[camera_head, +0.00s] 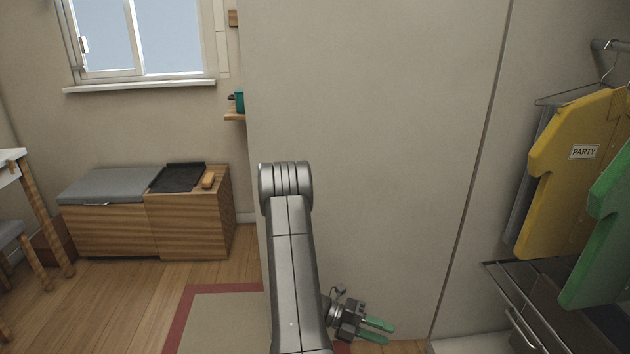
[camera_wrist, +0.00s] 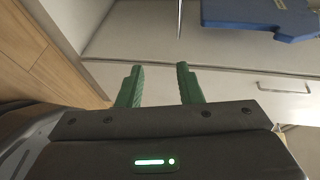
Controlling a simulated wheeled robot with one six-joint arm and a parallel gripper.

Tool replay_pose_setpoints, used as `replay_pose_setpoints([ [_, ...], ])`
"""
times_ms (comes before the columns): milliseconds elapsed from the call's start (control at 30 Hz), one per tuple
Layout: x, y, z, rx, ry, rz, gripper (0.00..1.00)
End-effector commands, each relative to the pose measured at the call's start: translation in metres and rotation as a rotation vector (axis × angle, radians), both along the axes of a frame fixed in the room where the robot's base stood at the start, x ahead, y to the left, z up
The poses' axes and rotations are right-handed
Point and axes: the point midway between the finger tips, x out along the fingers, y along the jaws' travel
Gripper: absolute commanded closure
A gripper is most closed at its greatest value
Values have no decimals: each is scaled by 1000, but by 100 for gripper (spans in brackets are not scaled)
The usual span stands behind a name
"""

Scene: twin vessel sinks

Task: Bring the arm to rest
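My gripper (camera_head: 378,331) is low in the head view, just right of my raised grey arm link, with its green fingers pointing right. In the wrist view my gripper (camera_wrist: 159,84) shows two green fingers spread apart with nothing between them. It is open and empty. The arm is bent, with its elbow up in the middle of the head view. Part of the forearm is hidden behind the upper link.
A pale wall panel (camera_head: 370,120) stands right behind the arm. At right hang a yellow shirt (camera_head: 565,170) and a green shirt (camera_head: 605,230) above a rack (camera_head: 510,290). A wooden bench (camera_head: 190,220) stands at left. A red-edged rug (camera_head: 225,315) lies on the floor.

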Motion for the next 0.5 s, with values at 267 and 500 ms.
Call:
replay_pose_setpoints([
  [267,7,20,4,0,1,1,67],
  [500,7,21,4,0,1,-1,67],
])
